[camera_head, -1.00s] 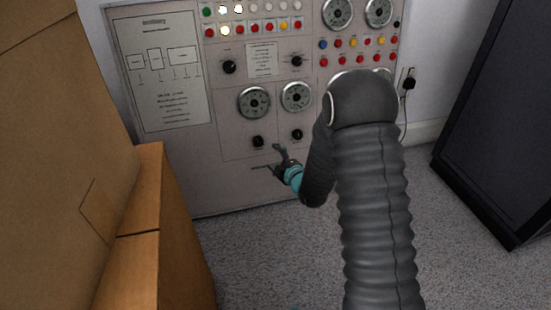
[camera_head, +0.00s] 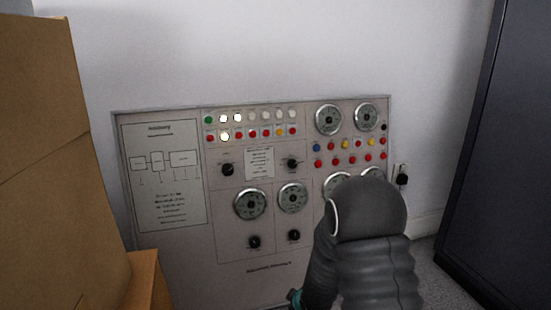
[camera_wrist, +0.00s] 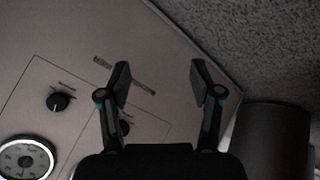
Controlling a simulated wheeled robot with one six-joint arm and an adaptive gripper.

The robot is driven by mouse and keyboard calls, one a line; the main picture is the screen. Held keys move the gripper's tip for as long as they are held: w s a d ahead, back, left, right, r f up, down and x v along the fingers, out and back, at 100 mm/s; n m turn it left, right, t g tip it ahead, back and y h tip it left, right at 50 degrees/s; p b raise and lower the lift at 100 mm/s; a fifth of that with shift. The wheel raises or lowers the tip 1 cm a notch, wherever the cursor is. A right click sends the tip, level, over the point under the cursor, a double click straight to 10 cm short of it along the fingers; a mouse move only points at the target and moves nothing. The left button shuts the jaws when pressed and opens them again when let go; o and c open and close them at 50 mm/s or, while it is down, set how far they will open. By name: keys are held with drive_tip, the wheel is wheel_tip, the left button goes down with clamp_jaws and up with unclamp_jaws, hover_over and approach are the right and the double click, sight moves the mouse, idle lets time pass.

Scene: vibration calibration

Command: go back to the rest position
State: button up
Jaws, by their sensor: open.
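My gripper (camera_wrist: 159,82) is open and empty in the wrist view, its two dark fingers apart in front of the lower part of the control panel (camera_wrist: 75,25). A black knob (camera_wrist: 57,102) and a round dial (camera_wrist: 25,160) show at the left in the wrist view. A second knob is partly hidden behind the left finger.
Stacked cardboard boxes (camera_head: 60,170) stand close on the left. A tall dark cabinet (camera_head: 500,160) stands on the right. A black plug (camera_head: 402,178) sits in a wall socket right of the panel. Grey carpet (camera_head: 440,285) shows between panel and cabinet.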

drive_tip(key=s+d+r+m+p, duration=0.3)
drive_tip(key=s+r, duration=0.7)
drive_tip(key=r, duration=0.4)
drive_tip(key=s+d+r+m+g+h+p, duration=0.1)
drive_tip(key=s+d+r+m+p, duration=0.2)
drive_tip(key=s+r, duration=0.8)
drive_tip(key=s+d+r+m+h+p, duration=0.1)
drive_tip(key=s+d+r+m+p, duration=0.3)
drive_tip(key=s+r, duration=0.6)
wheel_tip(320, 180, up, 8)
drive_tip(key=shift+s+m, duration=0.2)
drive_tip(key=shift+m, duration=0.7)
